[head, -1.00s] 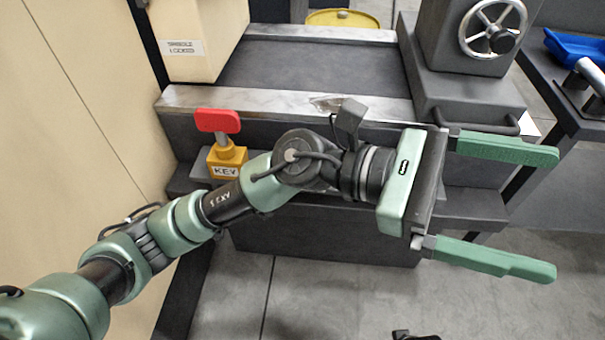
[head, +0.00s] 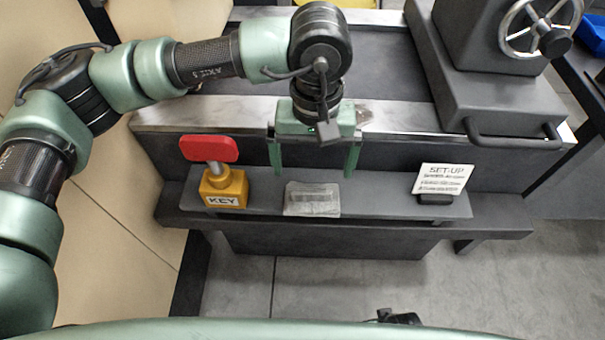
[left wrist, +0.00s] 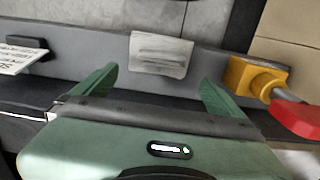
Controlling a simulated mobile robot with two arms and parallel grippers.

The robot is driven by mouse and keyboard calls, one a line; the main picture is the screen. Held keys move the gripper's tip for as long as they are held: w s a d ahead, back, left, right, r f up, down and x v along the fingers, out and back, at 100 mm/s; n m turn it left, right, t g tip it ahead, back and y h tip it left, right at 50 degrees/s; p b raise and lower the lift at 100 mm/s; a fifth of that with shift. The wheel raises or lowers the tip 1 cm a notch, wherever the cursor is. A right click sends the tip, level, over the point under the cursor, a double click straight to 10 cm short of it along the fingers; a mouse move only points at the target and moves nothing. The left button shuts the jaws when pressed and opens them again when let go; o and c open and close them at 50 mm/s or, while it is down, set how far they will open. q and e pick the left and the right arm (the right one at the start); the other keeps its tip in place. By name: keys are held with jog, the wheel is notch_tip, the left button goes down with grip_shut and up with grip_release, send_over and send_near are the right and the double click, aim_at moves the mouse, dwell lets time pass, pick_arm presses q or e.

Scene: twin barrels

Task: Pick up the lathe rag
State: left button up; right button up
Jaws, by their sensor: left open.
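The lathe rag (head: 312,199) is a folded grey cloth lying on the dark ledge along the front of the lathe. It hangs slightly over the ledge's front edge. My left gripper (head: 314,172) is open and empty, with its green fingers pointing down, behind and above the rag in the head view. In the left wrist view the rag (left wrist: 160,54) lies beyond the fingertips, between the lines of the two fingers (left wrist: 158,78), apart from both. My right gripper is not in view.
A yellow key block (head: 224,188) with a red handle (head: 208,149) stands left of the rag. A white SET-UP card (head: 442,178) stands on the right. The lathe's metal rail (head: 400,118) runs behind the ledge (head: 375,203). The ledge is clear on both sides of the rag.

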aim_at(312, 190)
pick_arm(q)
jog(key=shift+s+f, duration=0.2)
jog(key=shift+f, duration=0.2)
jog(key=f, duration=0.5)
jog(key=shift+s+f, duration=0.25)
jog(key=shift+s, duration=0.15)
jog(key=shift+f, duration=0.55)
jog(key=c, duration=1)
jog(key=shift+c, duration=0.2)
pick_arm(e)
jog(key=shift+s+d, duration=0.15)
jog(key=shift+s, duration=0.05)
pick_arm(q)
jog(key=shift+r, duration=0.1)
notch_tip(312, 190, up, 20)
jog(key=p, duration=0.1)
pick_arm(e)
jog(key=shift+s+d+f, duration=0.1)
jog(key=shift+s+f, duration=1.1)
